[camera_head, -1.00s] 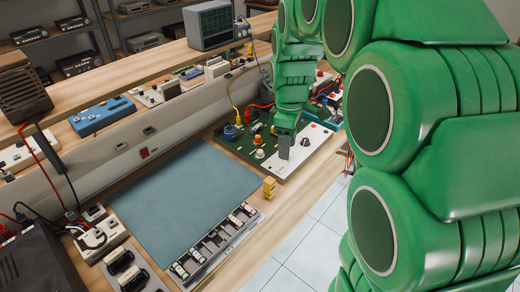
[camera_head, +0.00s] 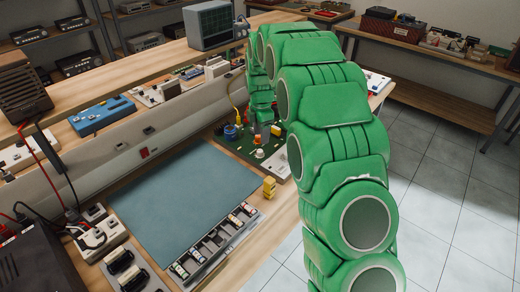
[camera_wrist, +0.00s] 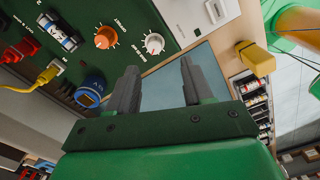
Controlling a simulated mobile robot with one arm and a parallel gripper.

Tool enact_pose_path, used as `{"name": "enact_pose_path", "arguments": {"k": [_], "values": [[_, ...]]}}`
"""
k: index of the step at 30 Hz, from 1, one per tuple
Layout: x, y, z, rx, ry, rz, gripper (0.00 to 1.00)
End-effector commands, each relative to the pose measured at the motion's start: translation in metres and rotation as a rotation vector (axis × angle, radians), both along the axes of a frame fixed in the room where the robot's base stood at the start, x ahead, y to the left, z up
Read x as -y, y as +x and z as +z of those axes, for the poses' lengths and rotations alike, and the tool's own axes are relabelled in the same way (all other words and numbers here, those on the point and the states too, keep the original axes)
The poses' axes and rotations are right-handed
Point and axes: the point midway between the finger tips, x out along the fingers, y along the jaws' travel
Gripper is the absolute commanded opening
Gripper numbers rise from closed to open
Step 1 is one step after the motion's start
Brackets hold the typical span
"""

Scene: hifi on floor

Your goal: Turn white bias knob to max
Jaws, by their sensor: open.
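The white knob (camera_wrist: 154,43) sits on a dark green panel (camera_wrist: 82,12) in the wrist view, beside an orange knob (camera_wrist: 105,37). Small print lies by both knobs, too blurred to read surely. In the head view the white knob (camera_head: 259,154) stands upright near the front of the green board, close to its pale section. My gripper (camera_wrist: 158,68) is open, with two grey fingers apart and nothing between them. In the wrist view the white knob shows just beyond the fingertips, between their directions. The fingers do not appear to touch it.
A blue round part (camera_wrist: 91,92), yellow plug (camera_wrist: 46,76) and red plugs (camera_wrist: 20,50) crowd the board. A yellow block (camera_head: 269,187) stands near the bench's front edge. The blue-grey mat (camera_head: 185,195) is clear. Component trays (camera_head: 215,245) lie in front of it.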

Motion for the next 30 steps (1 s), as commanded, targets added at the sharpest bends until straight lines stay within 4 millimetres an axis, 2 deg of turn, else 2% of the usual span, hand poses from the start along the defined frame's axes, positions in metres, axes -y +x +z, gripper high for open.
{"name": "enact_pose_path", "arguments": {"k": [4, 11, 24, 30], "values": [[-0.003, 0.008, -0.007, 0.003, 0.001, 0.036, 0.51], [-0.003, 0.008, -0.017, 0.001, 0.001, 0.042, 0.51], [-0.003, 0.008, -0.074, 0.001, 0.001, 0.042, 0.51], [-0.004, 0.009, -0.085, 0.005, 0.001, 0.041, 0.51]]}}
